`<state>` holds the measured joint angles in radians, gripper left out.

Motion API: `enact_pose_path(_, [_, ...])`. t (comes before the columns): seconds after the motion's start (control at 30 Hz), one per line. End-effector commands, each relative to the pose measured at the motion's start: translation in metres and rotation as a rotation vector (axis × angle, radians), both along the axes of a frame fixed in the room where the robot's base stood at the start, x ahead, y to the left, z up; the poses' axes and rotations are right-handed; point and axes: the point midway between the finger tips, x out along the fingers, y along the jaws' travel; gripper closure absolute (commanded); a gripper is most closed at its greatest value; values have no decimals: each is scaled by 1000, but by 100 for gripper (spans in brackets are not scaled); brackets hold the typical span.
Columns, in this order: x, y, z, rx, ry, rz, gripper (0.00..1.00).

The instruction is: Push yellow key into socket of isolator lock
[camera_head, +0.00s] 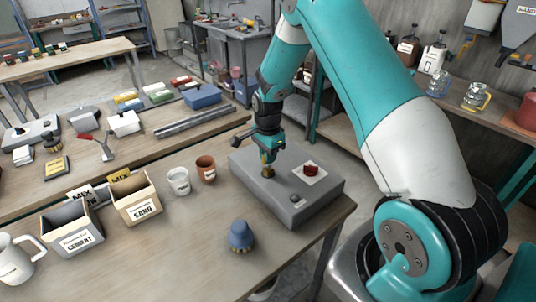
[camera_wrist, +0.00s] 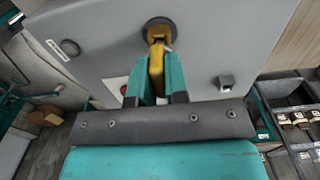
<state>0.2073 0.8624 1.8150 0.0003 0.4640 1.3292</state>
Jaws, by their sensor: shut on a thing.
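The isolator lock is a grey box (camera_head: 295,208) on the near wooden table. It has a round dark socket (camera_wrist: 160,31) that shows at the top middle of the wrist view. My gripper (camera_head: 267,160) is over the box's left part, pointing down, and is shut on the yellow key (camera_wrist: 156,66). The key also shows as a small yellow spot under the gripper (camera_head: 267,170) in the head view. In the wrist view the key's tip is at the socket's mouth; how deep it sits is hidden.
A red switch (camera_head: 311,169) on a pale plate and a dark knob (camera_head: 296,198) are on the box top. A brown cup (camera_head: 206,169), a white cup (camera_head: 179,181), a sand box (camera_head: 136,199) and a blue brush (camera_head: 241,236) stand nearby on the table.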

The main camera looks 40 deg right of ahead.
Motion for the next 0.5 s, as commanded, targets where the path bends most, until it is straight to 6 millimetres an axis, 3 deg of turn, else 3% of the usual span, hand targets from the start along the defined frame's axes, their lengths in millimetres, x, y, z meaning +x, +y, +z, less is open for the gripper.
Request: enact_pose_path(0.5, [0, 0, -14, 0, 0, 0, 100])
